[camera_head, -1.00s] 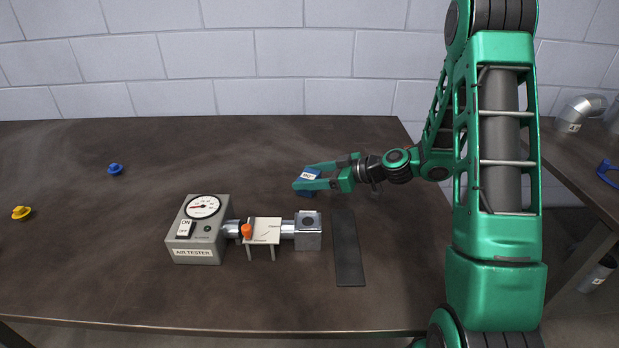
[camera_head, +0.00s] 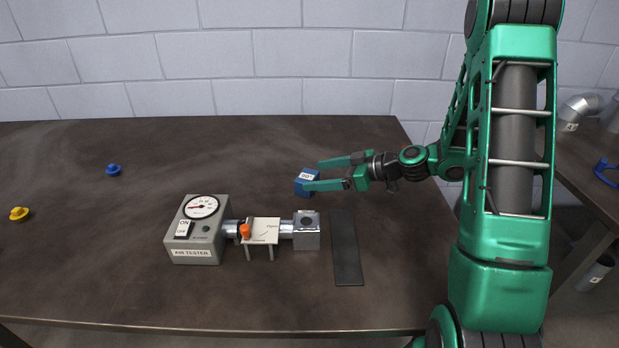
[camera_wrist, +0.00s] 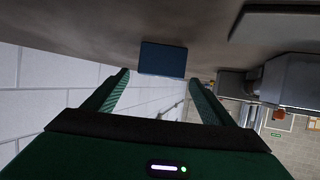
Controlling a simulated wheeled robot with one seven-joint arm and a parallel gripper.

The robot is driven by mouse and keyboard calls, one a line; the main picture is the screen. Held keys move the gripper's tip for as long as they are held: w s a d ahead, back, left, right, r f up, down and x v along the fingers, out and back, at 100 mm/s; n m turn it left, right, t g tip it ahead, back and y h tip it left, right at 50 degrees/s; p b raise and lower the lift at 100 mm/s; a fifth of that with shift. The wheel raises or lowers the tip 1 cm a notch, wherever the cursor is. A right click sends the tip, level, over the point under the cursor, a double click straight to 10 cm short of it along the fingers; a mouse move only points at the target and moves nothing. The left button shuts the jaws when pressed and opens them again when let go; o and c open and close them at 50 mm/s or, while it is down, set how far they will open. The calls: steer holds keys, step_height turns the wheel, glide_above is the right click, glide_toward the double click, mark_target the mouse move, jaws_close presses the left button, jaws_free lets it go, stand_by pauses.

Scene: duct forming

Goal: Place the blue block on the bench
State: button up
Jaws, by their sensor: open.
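The blue block (camera_head: 303,187), with a white label on top, rests on the brown bench (camera_head: 110,270) behind the metal duct piece. My gripper (camera_head: 312,174) is open, its fingers spread at the block's right side. In the wrist view the blue block (camera_wrist: 162,59) sits beyond and between the two green fingertips (camera_wrist: 158,78), with clear space on both sides. The fingers do not appear to touch it.
An air tester (camera_head: 198,230) with a gauge joins a duct assembly (camera_head: 265,231) in front of the block. A dark flat strip (camera_head: 346,247) lies to the right. A blue knob (camera_head: 113,170) and a yellow knob (camera_head: 19,213) lie far left.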

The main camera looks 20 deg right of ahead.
steer(key=v, duration=0.7)
steer(key=shift+s+d+r, duration=0.15)
steer(key=shift+s+d, duration=0.05)
